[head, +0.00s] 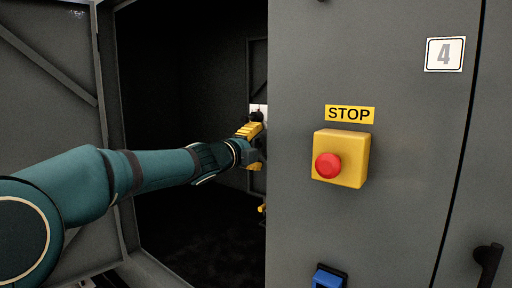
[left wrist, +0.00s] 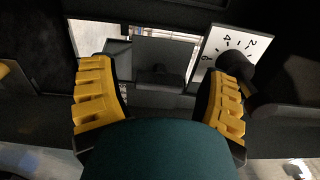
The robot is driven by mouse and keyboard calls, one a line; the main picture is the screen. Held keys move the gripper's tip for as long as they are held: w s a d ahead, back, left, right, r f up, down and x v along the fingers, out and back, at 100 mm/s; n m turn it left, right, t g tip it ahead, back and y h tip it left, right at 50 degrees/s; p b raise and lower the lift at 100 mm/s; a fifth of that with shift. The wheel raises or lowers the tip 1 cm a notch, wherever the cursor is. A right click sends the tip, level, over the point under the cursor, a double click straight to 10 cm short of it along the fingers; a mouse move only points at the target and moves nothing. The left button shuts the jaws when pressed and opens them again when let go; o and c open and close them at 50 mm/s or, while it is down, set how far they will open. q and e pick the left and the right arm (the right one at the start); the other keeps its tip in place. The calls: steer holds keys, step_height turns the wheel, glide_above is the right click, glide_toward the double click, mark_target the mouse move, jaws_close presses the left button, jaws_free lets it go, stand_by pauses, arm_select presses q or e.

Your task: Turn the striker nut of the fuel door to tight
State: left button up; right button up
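My left gripper (head: 252,138) reaches through the opening into the dark enclosure, close to a small white plate (head: 257,109) with a dark part in front of it. In the left wrist view the yellow-padded fingers of my left gripper (left wrist: 158,78) are spread wide, with no object clamped between them. A dark grey block (left wrist: 163,52) shows beyond the gap. A white numbered dial plate (left wrist: 213,46) stands just beyond the right finger, with a dark round knob (left wrist: 238,72) in front of it, partly hidden. I cannot tell which part is the striker nut. My right gripper is not in view.
A grey panel (head: 400,150) with a yellow box and red stop button (head: 328,166) stands right of the opening. A blue part (head: 327,278) sits below, and a dark handle (head: 488,262) at far right. An open grey door (head: 45,110) stands left.

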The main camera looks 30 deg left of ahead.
arm_select(q)
steer(key=shift+s, duration=0.15)
steer(key=s, duration=0.7)
steer(key=shift+s+a, duration=0.35)
stand_by(0.4)
